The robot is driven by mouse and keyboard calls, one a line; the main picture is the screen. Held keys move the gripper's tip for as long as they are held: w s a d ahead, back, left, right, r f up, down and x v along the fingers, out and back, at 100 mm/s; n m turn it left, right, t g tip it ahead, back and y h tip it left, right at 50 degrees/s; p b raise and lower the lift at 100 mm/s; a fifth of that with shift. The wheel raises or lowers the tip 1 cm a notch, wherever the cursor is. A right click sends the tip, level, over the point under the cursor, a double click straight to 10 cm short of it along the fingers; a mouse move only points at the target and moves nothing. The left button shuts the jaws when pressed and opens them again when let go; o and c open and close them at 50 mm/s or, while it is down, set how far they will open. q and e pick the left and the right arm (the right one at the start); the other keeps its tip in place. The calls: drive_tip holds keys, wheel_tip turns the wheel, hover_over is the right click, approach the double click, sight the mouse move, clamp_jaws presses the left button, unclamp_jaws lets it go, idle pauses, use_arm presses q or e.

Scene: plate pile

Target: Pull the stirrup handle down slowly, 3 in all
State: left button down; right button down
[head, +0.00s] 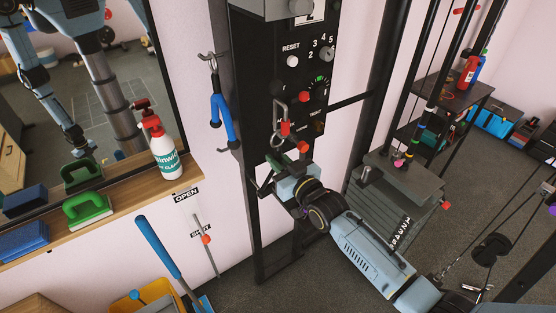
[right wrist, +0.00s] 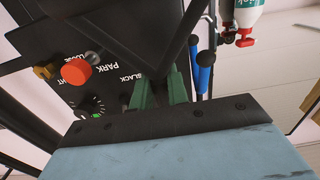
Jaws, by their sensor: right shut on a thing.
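My right gripper (head: 268,180) is in front of the lower part of the black machine panel (head: 262,75). Its green fingers also show in the right wrist view (right wrist: 163,90), shut on a dark bar that I take to be the stirrup handle (right wrist: 180,45). In the head view most of the handle is hidden by the gripper. A metal snap link (head: 279,112) with a red part hangs just above it. My left gripper is not seen directly; a mirror at the left reflects part of my body.
A blue-gripped handle (head: 221,118) hangs on a wall hook left of the panel. A shelf (head: 120,205) holds a spray bottle (head: 163,150), a green-handled brush (head: 88,208) and a blue block (head: 22,238). A weight stack (head: 385,200) and cables stand at the right.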

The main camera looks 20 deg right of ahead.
sight(279, 146)
drive_tip(key=shift+r, duration=0.25)
drive_tip(key=shift+r+p, duration=1.2)
drive_tip(key=shift+p, duration=0.1)
drive_tip(key=shift+r+p, duration=2.25)
drive_tip(key=shift+r, duration=0.1)
drive_tip(key=shift+f, duration=0.1)
